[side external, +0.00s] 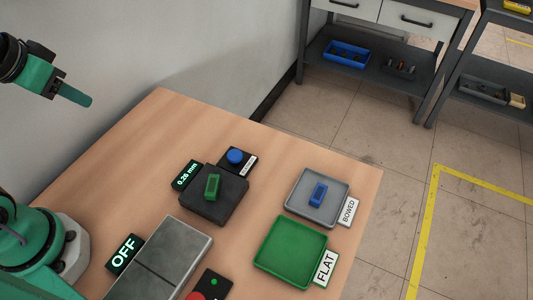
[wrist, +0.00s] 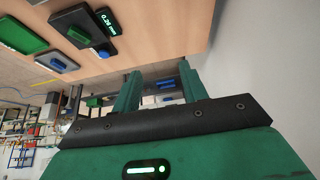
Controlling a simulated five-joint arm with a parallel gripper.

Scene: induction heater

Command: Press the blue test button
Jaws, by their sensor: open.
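The round blue test button (side external: 235,156) sits on a small black box behind the dark gauge block, with a white label beside it. It also shows in the wrist view (wrist: 104,53). A green part (side external: 212,186) rests on the dark gauge block (side external: 214,208). The display (side external: 186,175) beside it reads 0.26 mm. My gripper (side external: 78,97) is up at the far left, above and well apart from the button. In the wrist view its two green fingers (wrist: 160,88) stand apart with nothing between them.
A grey tray labelled BOWED (side external: 301,206) holds a blue part (side external: 318,194). An empty green tray labelled FLAT (side external: 290,252) lies in front. A grey metal plate (side external: 172,248), an OFF display (side external: 123,253) and a red button (side external: 195,296) are at the near side. A wall borders the table's back left.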

